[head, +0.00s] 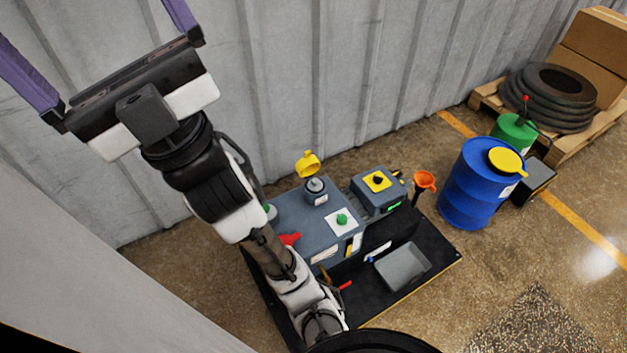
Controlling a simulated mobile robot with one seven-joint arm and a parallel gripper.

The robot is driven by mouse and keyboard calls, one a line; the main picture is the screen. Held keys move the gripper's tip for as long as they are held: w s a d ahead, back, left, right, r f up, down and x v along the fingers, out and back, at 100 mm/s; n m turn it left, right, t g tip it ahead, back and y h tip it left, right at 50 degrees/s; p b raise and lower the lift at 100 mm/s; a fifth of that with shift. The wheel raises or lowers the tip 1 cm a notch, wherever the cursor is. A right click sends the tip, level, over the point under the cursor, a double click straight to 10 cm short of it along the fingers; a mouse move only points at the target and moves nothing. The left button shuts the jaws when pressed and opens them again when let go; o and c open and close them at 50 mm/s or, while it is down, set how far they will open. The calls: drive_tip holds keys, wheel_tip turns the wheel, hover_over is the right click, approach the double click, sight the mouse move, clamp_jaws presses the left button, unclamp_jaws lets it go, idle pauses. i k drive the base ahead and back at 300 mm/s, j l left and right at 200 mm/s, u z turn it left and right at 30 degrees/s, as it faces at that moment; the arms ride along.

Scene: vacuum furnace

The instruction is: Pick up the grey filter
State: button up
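My gripper (105,40) is high at the upper left, in front of the corrugated wall. Its two purple fingers are spread wide with nothing visible between them; their tips run out of the frame. I cannot tell for sure which thing is the grey filter. A small dark grey cylinder (316,194) with a pale label stands upright on the blue-grey machine (290,215), below and right of my gripper and well apart from it. A yellow cap (307,164) shows just behind the cylinder. My arm hides the machine's left part.
The machine stands on a black base (443,258) with a grey tray (402,266). A box with a yellow panel (377,181) and an orange funnel (425,181) are beside it. A blue drum (470,190) and a pallet (560,148) with hose and cartons stand right.

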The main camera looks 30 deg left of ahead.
sight(315, 185)
drive_tip(key=i+l, duration=0.95)
drive_tip(key=i+l+u, duration=0.1)
drive_tip(key=u, duration=1.5)
